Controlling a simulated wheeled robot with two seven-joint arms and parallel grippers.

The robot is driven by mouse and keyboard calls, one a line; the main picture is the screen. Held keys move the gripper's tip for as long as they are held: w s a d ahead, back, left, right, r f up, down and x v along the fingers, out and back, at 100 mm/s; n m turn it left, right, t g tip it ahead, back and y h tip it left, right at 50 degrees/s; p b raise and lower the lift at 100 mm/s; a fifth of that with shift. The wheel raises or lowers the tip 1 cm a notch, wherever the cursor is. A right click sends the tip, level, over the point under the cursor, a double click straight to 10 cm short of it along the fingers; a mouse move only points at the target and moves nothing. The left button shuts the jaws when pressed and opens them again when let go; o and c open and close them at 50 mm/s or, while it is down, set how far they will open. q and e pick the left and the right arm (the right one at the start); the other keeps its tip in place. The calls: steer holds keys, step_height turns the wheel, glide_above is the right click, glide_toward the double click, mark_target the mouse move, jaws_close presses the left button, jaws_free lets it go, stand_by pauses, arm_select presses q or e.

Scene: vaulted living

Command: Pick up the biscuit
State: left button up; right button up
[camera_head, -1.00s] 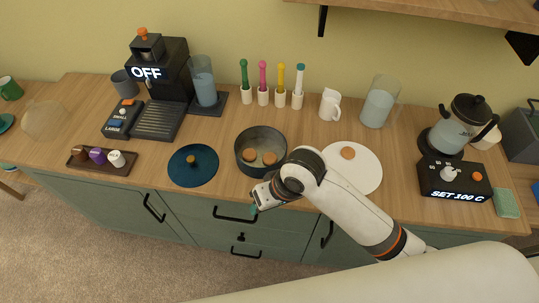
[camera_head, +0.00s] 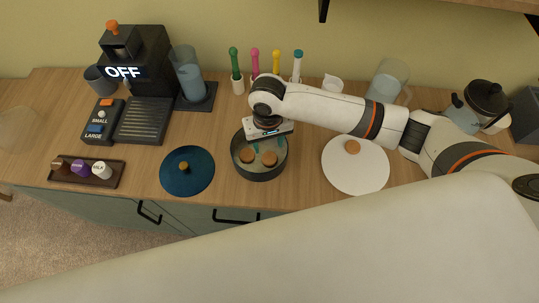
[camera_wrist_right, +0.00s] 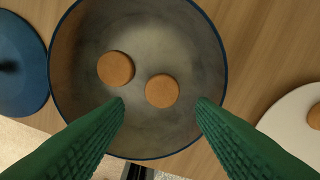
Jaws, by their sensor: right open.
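Two round, orange-brown biscuits lie apart on the floor of a round grey tin (camera_head: 259,175). In the head view, one biscuit (camera_head: 247,155) is on the left and the other (camera_head: 270,158) on the right. My right gripper (camera_head: 268,133) is over the tin's back part. In the right wrist view, my open green-padded fingers (camera_wrist_right: 161,101) are spread over the tin (camera_wrist_right: 215,60), with nothing between them. The right biscuit (camera_wrist_right: 162,91) lines up with the gap; the left biscuit (camera_wrist_right: 116,68) is near the left fingertip. A third biscuit (camera_head: 352,146) lies on a white plate (camera_head: 355,178). My left gripper is out of view.
A dark blue lid (camera_head: 187,178) with a knob lies left of the tin. Behind stand coloured-handled tools (camera_head: 255,65) in holders and a white jug (camera_head: 332,85). A coffee machine (camera_head: 135,60) and a capsule tray (camera_head: 88,173) are at the left.

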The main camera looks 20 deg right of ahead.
mark_target(270, 158)
step_height(270, 158, down, 4)
steer(key=shift+d+r+p, duration=0.15)
steer(key=shift+r+p, duration=0.1)
steer(key=shift+p, duration=0.3)
step_height(270, 158, down, 2)
steer(key=shift+s+f, duration=0.15)
steer(key=shift+f, duration=0.4)
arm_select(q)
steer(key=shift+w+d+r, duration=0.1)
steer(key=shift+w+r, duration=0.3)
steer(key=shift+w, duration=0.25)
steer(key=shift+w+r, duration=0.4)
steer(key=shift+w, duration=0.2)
arm_select(e)
steer(key=c, duration=0.7)
